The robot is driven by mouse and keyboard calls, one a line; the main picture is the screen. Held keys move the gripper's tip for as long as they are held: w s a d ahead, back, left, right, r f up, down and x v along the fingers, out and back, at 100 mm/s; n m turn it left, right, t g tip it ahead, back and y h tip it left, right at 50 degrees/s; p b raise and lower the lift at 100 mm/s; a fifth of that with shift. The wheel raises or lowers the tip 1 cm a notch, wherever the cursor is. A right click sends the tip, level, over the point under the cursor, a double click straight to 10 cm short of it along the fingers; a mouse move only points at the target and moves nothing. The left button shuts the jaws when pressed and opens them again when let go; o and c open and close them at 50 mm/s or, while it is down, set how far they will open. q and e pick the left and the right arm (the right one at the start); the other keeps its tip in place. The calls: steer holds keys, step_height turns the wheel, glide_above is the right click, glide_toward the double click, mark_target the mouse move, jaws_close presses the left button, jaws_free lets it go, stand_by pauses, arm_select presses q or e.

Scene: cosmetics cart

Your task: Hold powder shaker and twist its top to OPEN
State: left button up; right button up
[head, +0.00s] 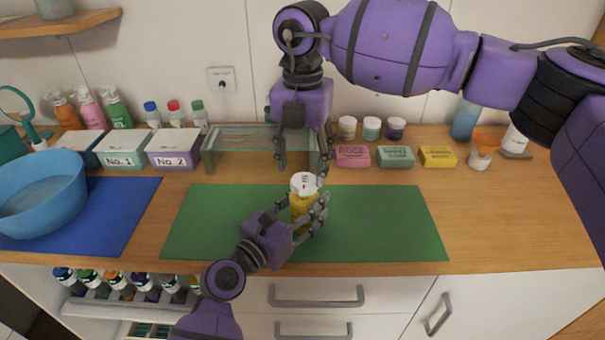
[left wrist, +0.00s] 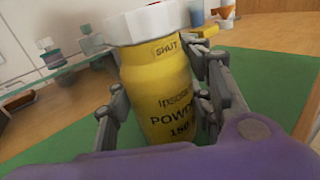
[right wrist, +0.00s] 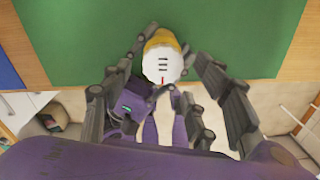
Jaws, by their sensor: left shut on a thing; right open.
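The powder shaker (head: 301,203) is yellow with a white top and stands upright at the middle of the green mat (head: 400,225). My left gripper (head: 309,218) is shut around its body; the left wrist view shows fingers on both sides of the yellow body (left wrist: 160,95) and the word SHUT below the white top (left wrist: 150,22). My right gripper (head: 303,170) is open above and behind the shaker, pointing down. In the right wrist view the white top (right wrist: 162,65), with dark marks and a red mark, lies between and beyond its open fingers, apart from them.
A glass shelf stand (head: 255,140) is behind the shaker. Soap boxes (head: 395,157) and small jars (head: 371,128) stand to its right at the back. Boxes No. 1 and No. 2 (head: 172,150) and a blue basin (head: 40,195) are at left. The mat's right half is clear.

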mark_target(302, 180)
steer(key=shift+f, duration=1.75)
steer(key=c, duration=1.1)
